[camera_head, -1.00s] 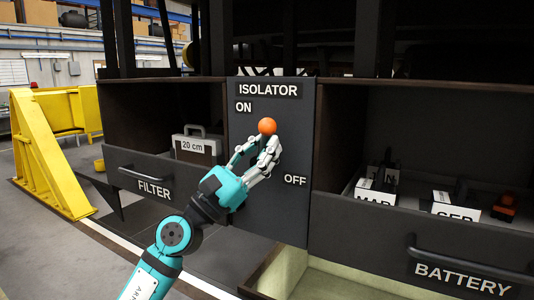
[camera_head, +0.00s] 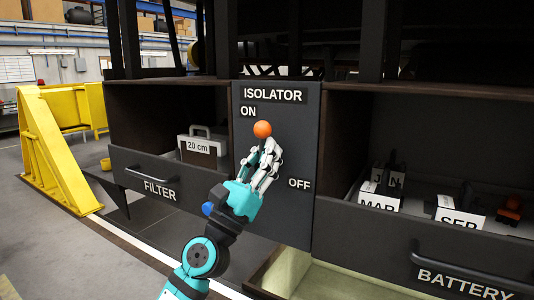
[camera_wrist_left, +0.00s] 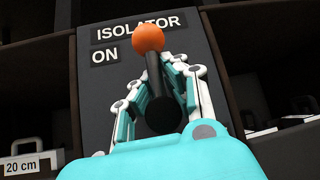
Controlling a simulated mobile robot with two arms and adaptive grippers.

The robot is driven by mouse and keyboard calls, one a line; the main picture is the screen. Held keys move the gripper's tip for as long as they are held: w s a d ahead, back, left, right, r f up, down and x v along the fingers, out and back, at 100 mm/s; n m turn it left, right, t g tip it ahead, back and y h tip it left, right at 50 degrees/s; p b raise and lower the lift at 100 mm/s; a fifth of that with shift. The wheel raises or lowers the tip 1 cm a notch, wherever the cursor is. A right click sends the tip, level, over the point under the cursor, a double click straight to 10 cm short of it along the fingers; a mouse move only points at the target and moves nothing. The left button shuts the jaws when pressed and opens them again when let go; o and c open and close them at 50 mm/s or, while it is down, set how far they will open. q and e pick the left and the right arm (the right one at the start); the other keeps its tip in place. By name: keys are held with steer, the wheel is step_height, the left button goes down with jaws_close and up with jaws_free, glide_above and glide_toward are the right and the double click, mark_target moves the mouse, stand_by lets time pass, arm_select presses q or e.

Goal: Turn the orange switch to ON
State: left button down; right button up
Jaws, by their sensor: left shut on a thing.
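The orange ball knob (camera_head: 262,129) tops the switch lever on the dark ISOLATOR panel (camera_head: 300,140). In the left wrist view the orange knob (camera_wrist_left: 148,37) sits on a black lever (camera_wrist_left: 155,78) that points up and slightly left, beside the ON label (camera_wrist_left: 104,54). The OFF label (camera_head: 299,184) is at the panel's right. My left gripper (camera_head: 264,155) is shut on the lever just below the knob, with white fingers on both sides of it. The fingers hide part of the lever in the head view. My right gripper is not in view.
A FILTER drawer (camera_head: 160,189) with a case marked 20 cm (camera_head: 199,146) is at left. A BATTERY drawer (camera_head: 465,262) with labelled blocks (camera_head: 379,203) is at right. A yellow frame (camera_head: 50,155) stands at far left. An open pale compartment (camera_head: 330,282) lies below.

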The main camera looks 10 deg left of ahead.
arm_select(q)
steer(key=shift+s+a+r+t, duration=0.2)
steer(key=shift+a+r+t, duration=0.1)
steer(key=shift+r, duration=0.35)
steer(key=c, duration=1.3)
jaws_free()
steer(key=shift+w+a+f, duration=0.1)
steer(key=shift+w, duration=0.1)
steer(key=shift+c, duration=0.2)
steer(key=shift+s, duration=0.2)
steer(key=shift+s, duration=0.2)
steer(key=shift+s+f, duration=0.1)
steer(key=shift+f, duration=0.35)
steer(key=v, duration=1.1)
steer(key=shift+s+a+r, duration=0.2)
steer(key=shift+s+a, duration=0.05)
steer(key=shift+s, duration=0.05)
